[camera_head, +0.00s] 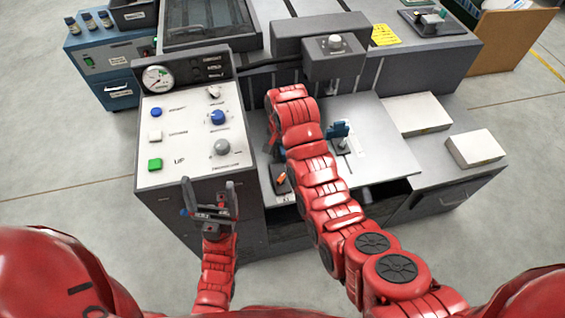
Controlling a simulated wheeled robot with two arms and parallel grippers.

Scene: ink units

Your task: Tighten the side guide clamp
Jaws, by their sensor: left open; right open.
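A blue clamp-like part (338,130) stands on a small base on the grey bed plate, just right of my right forearm. A second small dark fixture with an orange lever (281,181) sits near the left front of the plate, left of my forearm. I cannot tell which is the side guide clamp. My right gripper (268,146) is open, pointing down above the plate's left side, behind the orange-lever fixture; my arm partly hides it. My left gripper (208,186) is open and empty, in front of the control panel's lower edge, apart from both fixtures.
The control panel (180,130) carries a gauge (158,79), buttons and knobs. A white paper stack (415,115) and a white box (474,149) lie on the right. A head unit (334,58) overhangs the plate's back. Floor at left is clear.

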